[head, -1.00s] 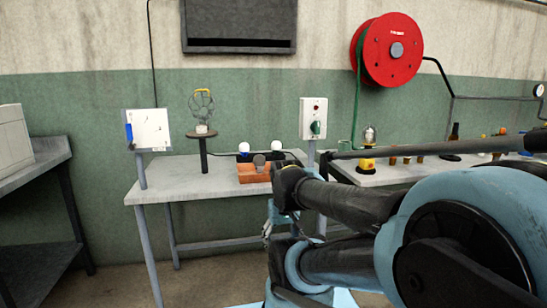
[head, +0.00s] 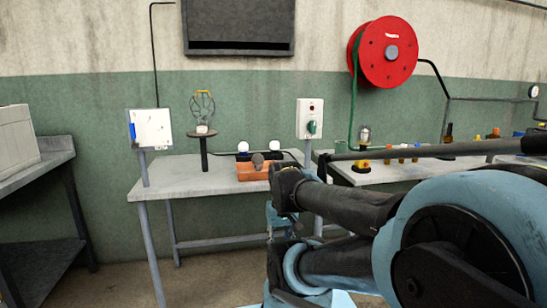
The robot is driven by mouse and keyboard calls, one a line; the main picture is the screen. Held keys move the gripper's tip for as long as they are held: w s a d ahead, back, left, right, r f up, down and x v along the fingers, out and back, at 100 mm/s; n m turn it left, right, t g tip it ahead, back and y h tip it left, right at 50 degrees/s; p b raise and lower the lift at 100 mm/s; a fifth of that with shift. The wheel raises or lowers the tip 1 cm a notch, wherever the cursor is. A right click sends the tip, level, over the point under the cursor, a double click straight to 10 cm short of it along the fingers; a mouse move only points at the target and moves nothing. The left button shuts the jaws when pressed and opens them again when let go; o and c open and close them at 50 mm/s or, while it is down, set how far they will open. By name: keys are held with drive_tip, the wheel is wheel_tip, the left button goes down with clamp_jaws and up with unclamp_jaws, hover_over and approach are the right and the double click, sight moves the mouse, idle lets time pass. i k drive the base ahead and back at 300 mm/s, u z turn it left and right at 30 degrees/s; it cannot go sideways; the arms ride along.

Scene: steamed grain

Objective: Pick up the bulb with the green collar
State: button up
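Two white round bulbs stand in dark holders at the back of the middle table: a left bulb (head: 243,147) and a right bulb (head: 275,146). They are small here, and I cannot make out a green collar on either. An orange-brown tray (head: 250,175) sits in front of them with a grey rounded thing (head: 258,160) at it, too small to identify. My arm crosses the lower right of the head view. Its end is low in front of the table's right part, apart from the bulbs. The fingers are too hidden and dark to tell their state.
The middle table (head: 185,185) is clear at its front left. A wire-caged lamp (head: 203,107) on a stand and a white board (head: 152,128) rise there. A switch box (head: 310,118) stands on a post at right. The right bench holds a yellow-based lamp (head: 363,140) and several bottles.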

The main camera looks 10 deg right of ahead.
sight(275, 145)
drive_tip(key=k, duration=0.4)
drive_tip(key=u, duration=0.3)
drive_tip(key=i, duration=1.35)
drive_tip(key=u, duration=0.15)
